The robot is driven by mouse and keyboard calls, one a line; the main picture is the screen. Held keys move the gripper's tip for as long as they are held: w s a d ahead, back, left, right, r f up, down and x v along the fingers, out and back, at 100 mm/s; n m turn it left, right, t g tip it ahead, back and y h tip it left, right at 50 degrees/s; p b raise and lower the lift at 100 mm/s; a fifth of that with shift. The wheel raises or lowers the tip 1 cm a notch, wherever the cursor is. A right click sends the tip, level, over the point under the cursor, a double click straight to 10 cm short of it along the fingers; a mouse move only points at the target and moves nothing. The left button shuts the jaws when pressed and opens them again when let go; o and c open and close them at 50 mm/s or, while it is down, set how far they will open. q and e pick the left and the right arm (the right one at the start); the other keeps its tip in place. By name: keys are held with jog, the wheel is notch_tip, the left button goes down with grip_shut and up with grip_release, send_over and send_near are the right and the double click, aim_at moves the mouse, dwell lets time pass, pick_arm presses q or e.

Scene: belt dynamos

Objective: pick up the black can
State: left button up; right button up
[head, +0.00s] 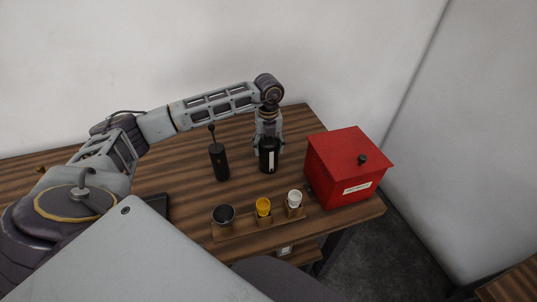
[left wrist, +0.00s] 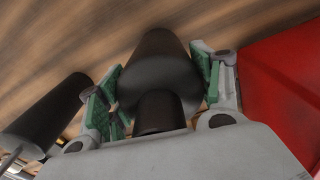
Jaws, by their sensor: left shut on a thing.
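The black can (head: 268,160) stands upright on the wooden table, with a pale label on its front. My left gripper (head: 268,146) comes down on it from above, with its fingers around its sides. In the left wrist view the can (left wrist: 158,70) lies between the green finger pads of the left gripper (left wrist: 158,95), and the gripper is shut on it. Whether the can's base touches the table is hard to tell. My right gripper is not in view.
A black grinder with a crank (head: 219,162) stands left of the can. A red box (head: 335,160) with a knobbed lid stands close on the right. A wooden rack (head: 240,229) with a dark cup (head: 223,215), a yellow cup (head: 263,207) and a white cup (head: 294,199) lies in front.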

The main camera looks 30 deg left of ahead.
pick_arm(q)
jog(key=shift+r, duration=0.1)
jog(key=c, duration=0.6)
jog(key=shift+w+r, duration=0.1)
jog(key=shift+r+b, duration=0.65)
jog(key=shift+r, duration=4.2)
